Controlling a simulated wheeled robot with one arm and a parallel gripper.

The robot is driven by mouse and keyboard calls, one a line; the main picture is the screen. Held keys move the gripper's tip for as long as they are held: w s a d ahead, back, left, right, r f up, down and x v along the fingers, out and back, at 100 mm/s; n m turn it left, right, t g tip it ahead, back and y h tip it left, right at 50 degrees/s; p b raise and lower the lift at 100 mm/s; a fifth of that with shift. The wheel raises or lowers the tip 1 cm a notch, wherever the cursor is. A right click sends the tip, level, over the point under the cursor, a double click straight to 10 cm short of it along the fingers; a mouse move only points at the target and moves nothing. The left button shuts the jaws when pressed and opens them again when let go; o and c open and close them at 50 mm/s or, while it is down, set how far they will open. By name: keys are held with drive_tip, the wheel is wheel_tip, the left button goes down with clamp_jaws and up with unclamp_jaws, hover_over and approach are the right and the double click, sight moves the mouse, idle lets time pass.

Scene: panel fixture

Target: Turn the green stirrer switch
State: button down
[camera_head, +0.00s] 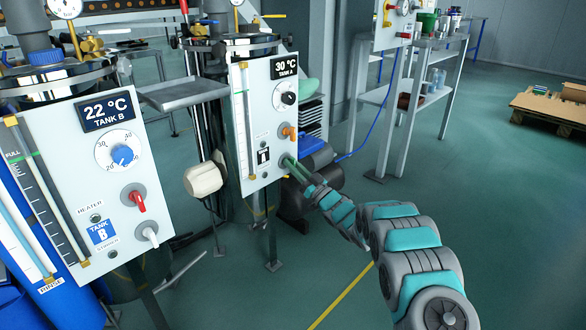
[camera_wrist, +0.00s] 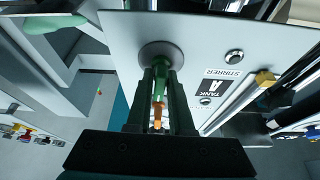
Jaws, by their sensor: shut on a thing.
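The green stirrer switch (camera_wrist: 164,78) is on the tank A panel (camera_head: 252,100), low on its right side. Its round grey base (camera_wrist: 160,52) shows in the wrist view beside the STIRRER label. My gripper (camera_wrist: 162,72) is shut on the switch, one dark finger on each side of it. In the head view my gripper (camera_head: 293,166) reaches the panel from the lower right and mostly hides the switch. The switch's exact angle is hard to tell.
An orange switch (camera_head: 290,133) and a black dial (camera_head: 289,98) sit above on the same panel; orange also shows between my fingers in the wrist view (camera_wrist: 157,115). The tank B panel (camera_head: 70,200) stands at left.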

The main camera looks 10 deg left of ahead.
drive_tip(key=shift+n, duration=0.5)
drive_tip(key=c, duration=0.9)
unclamp_jaws()
drive_tip(key=v, duration=0.7)
drive_tip(key=shift+s+d+f, duration=0.2)
drive_tip(key=shift+d, duration=0.15)
